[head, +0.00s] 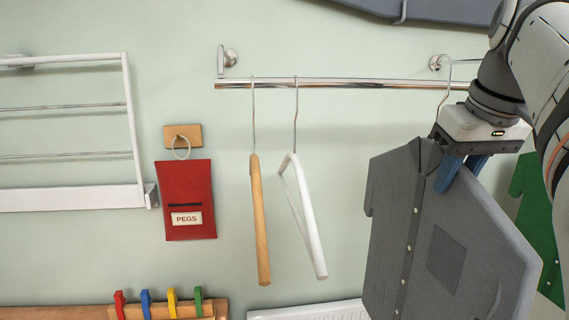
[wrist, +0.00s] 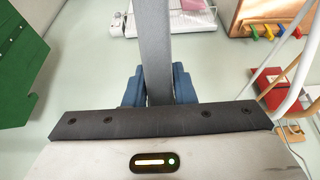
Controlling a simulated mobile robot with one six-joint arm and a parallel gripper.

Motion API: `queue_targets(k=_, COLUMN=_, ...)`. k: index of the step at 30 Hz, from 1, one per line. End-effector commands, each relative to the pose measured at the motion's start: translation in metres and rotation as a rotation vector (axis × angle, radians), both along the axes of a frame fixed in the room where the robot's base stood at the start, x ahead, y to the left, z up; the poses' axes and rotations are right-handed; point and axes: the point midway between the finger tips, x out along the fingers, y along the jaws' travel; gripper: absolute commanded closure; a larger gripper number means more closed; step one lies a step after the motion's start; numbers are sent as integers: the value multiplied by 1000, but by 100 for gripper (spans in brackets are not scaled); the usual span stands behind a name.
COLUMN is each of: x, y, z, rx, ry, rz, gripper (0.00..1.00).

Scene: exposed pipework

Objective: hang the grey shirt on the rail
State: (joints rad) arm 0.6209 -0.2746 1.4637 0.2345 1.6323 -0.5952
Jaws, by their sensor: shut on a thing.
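The grey shirt (head: 400,225), a stiff flat shape with a button line and a chest pocket, hangs from my gripper (head: 461,176) at the right of the head view. My gripper's blue fingers are shut on its upper edge. In the wrist view the shirt (wrist: 156,45) shows edge-on as a grey strip between the fingers (wrist: 158,90). The chrome rail (head: 345,84) runs along the wall above and behind the shirt. A bent wire hook (head: 447,88) shows at the rail above my gripper; I cannot tell whether it belongs to the shirt or rests on the rail.
A wooden hanger (head: 259,220) and a white hanger (head: 308,225) hang on the rail's left part. A green shirt (head: 540,200) is behind the grey one at right. A red peg bag (head: 187,190) and a white rack (head: 75,198) are at left. Rail between white hanger and hook is clear.

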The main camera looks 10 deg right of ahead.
Motion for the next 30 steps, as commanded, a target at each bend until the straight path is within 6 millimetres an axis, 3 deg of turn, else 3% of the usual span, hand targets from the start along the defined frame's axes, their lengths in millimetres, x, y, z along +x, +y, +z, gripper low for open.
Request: queue_targets(k=30, x=81, y=3, z=2, rx=-1, ry=-1, rz=3, gripper=100)
